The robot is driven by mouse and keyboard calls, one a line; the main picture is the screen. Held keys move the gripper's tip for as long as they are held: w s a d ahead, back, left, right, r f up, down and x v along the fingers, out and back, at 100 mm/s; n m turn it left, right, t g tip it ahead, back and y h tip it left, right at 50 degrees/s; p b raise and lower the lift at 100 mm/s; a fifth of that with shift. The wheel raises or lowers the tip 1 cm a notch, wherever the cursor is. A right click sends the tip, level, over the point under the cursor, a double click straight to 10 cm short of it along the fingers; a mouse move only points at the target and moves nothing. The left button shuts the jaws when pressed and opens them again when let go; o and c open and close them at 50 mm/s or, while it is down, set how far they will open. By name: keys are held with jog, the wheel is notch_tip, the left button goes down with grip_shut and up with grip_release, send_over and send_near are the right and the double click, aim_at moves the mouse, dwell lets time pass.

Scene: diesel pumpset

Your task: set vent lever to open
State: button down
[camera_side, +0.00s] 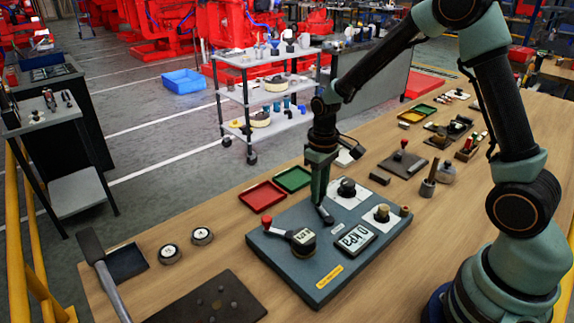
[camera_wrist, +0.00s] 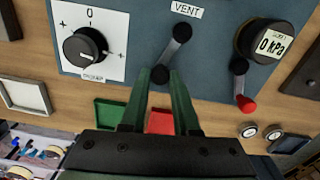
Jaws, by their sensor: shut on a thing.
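The blue-grey panel (camera_side: 290,268) lies on the wooden bench and carries the vent lever (camera_wrist: 174,45). The lever is a short grey bar with a black pivot at its upper right and a black knob at its lower left, under the VENT label (camera_wrist: 173,9) in the wrist view. My gripper (camera_wrist: 160,75) is shut on the knob end, one green finger on each side. In the side view my gripper (camera_side: 322,208) reaches down to the panel's far edge, and the lever (camera_side: 326,216) shows partly below it.
The panel also has a red-handled lever (camera_wrist: 242,85), a round 0 kPa gauge (camera_wrist: 268,42) and a black dial (camera_wrist: 85,46) on a white plate. A red tray (camera_side: 262,196) and a green tray (camera_side: 292,179) lie beyond the panel. Two small round gauges (camera_side: 170,254) lie left.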

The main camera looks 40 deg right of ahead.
jog(key=shift+r, duration=0.1)
jog(key=c, duration=0.7)
grip_release()
jog(key=shift+o, duration=0.2)
notch_tip(320, 180, up, 12)
notch_tip(320, 180, up, 5)
jog(key=t, duration=0.2)
send_over(329, 215)
jog(key=s+a+r+m+t, duration=0.1)
jog(key=s+t, duration=0.2)
jog(key=s, duration=0.4)
jog(key=shift+s+a+r+t, duration=0.25)
jog(key=shift+s+r+t, duration=0.05)
jog(key=shift+s+r, duration=0.1)
